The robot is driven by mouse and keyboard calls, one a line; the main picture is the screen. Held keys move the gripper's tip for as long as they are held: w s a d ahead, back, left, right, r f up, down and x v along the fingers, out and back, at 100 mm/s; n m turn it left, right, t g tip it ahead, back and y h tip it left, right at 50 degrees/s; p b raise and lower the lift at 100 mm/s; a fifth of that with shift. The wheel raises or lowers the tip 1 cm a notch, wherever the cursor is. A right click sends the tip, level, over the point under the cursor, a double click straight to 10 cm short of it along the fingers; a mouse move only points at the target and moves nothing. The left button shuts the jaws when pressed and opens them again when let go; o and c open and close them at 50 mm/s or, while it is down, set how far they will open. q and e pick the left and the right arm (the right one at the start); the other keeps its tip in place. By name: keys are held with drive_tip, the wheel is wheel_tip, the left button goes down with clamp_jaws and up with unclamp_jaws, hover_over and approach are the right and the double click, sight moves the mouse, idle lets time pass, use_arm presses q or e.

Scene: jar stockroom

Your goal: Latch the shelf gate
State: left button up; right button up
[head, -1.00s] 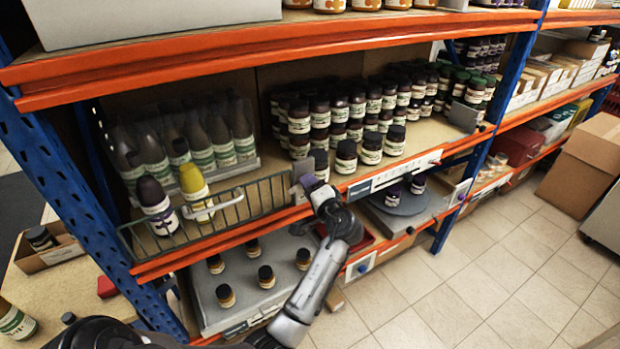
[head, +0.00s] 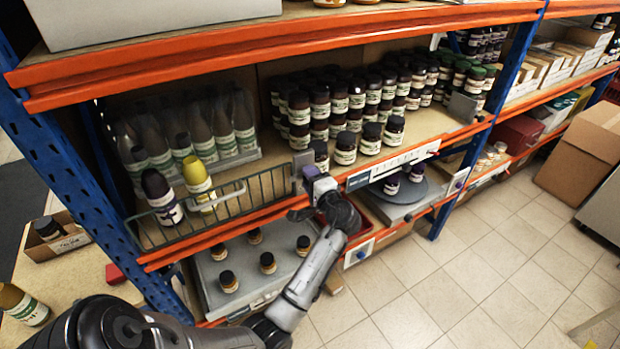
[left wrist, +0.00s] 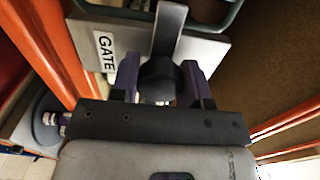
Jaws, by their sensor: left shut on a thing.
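The shelf gate (head: 240,205) is a low green wire gate along the front edge of the middle shelf at left. A grey plate (head: 304,160) stands at its right end. In the left wrist view that plate carries a white "GATE" label (left wrist: 105,52). My left gripper (head: 314,184) is at the plate, with its arm reaching up from below. In the left wrist view its fingers (left wrist: 160,88) are shut on a dark lever knob (left wrist: 159,76), whose grey arm rises in front of the plate. The fingers hide the knob's sides. My right gripper is not in view.
A dark bottle (head: 162,198) and a yellow bottle (head: 199,182) stand behind the gate. Many dark-lidded jars (head: 345,148) stand right of the plate. A tray (head: 232,262) with several small jars lies below. Orange shelf beams (head: 225,232) run close to the arm.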

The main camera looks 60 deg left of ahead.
use_arm(q)
drive_tip(key=o, duration=0.9)
drive_tip(key=shift+d+b, duration=1.55)
drive_tip(key=shift+d, duration=5.4)
